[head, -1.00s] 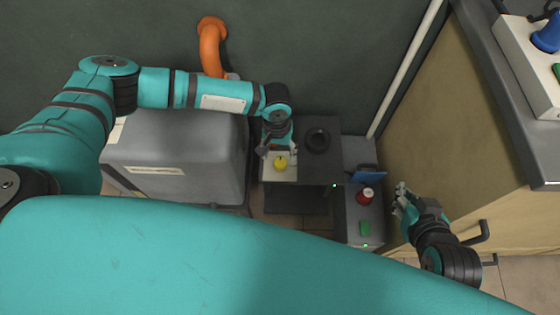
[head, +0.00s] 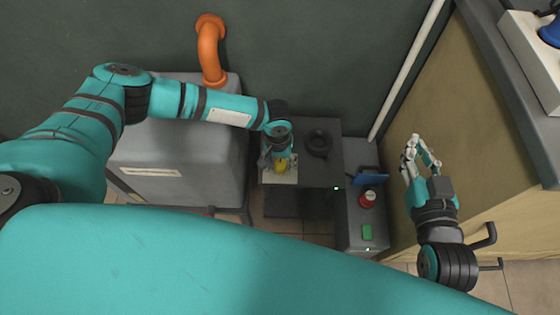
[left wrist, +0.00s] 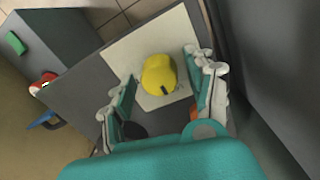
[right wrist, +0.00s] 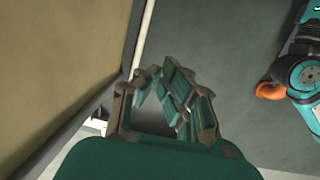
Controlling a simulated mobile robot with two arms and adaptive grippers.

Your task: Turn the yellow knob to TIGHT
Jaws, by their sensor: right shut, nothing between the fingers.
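The yellow knob (head: 281,167) sits on a pale plate (head: 266,177) on top of the dark grey machine (head: 318,172). In the left wrist view the knob (left wrist: 158,74) is a rounded yellow cap with a small black mark at its lower edge, near the plate's printed marks, which are too small to read. My left gripper (head: 279,163) is open above the knob. Its fingers (left wrist: 163,82) stand on either side of it, with visible gaps. My right gripper (head: 414,143) is shut and empty, away from the knob, by the wooden cabinet; its fingers also show in the right wrist view (right wrist: 158,82).
A grey side box carries a red button (head: 367,199), a green button (head: 367,232) and a blue part (head: 371,179). A black ring (head: 319,142) lies right of the knob. A grey housing (head: 190,150) stands left, and the cabinet (head: 470,130) with handles right.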

